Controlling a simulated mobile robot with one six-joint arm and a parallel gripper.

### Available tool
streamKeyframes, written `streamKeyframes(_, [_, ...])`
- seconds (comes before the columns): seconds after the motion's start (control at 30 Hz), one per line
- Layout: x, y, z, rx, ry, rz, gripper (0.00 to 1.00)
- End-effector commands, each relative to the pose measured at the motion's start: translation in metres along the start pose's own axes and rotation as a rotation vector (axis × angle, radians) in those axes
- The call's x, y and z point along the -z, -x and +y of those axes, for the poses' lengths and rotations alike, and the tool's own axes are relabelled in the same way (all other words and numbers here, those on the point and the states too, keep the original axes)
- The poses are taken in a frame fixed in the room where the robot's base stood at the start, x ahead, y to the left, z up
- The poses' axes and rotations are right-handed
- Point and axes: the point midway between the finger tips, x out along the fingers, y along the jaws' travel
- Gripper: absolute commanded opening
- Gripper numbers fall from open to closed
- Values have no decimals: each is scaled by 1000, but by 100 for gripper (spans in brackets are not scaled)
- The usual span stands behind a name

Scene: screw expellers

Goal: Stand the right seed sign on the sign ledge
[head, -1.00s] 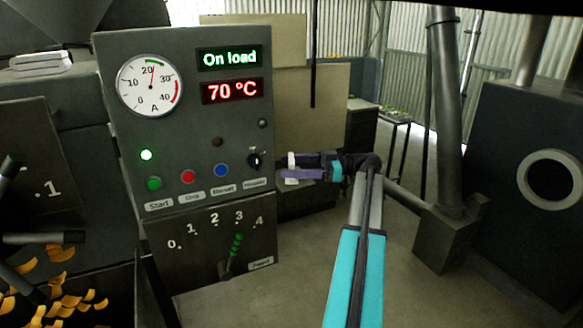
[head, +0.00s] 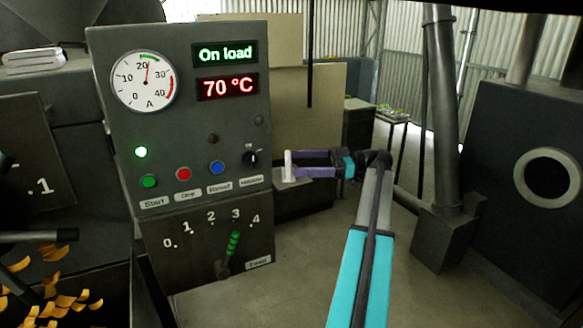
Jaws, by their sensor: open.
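My gripper (head: 291,165) is open in front of the control panel's right edge. Its purple fingers point left, with a pale upright piece at their tips; I cannot tell whether this is part of the finger. No seed sign can be made out with certainty, and I cannot identify the sign ledge. A small stack of white flat pieces (head: 45,60) lies on the dark machine at the upper left; I cannot tell what they are.
The grey control panel (head: 190,130) stands left of my gripper, with a feed lever (head: 229,252) below. A dark machine with a round port (head: 548,180) stands at the right. A far bench (head: 398,118) holds small green things. The floor (head: 300,270) is clear.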

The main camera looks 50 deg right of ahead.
Motion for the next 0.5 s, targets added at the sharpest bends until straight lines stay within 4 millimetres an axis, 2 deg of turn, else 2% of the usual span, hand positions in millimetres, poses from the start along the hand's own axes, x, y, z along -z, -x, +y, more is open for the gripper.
streamKeyframes(0.03, [-2, 10, 2, -2, 1, 0, 84])
streamKeyframes(0.3, [-2, 55, 2, -2, 1, -1, 84])
streamKeyframes(0.5, [-4, 56, 2, -1, 0, 0, 84])
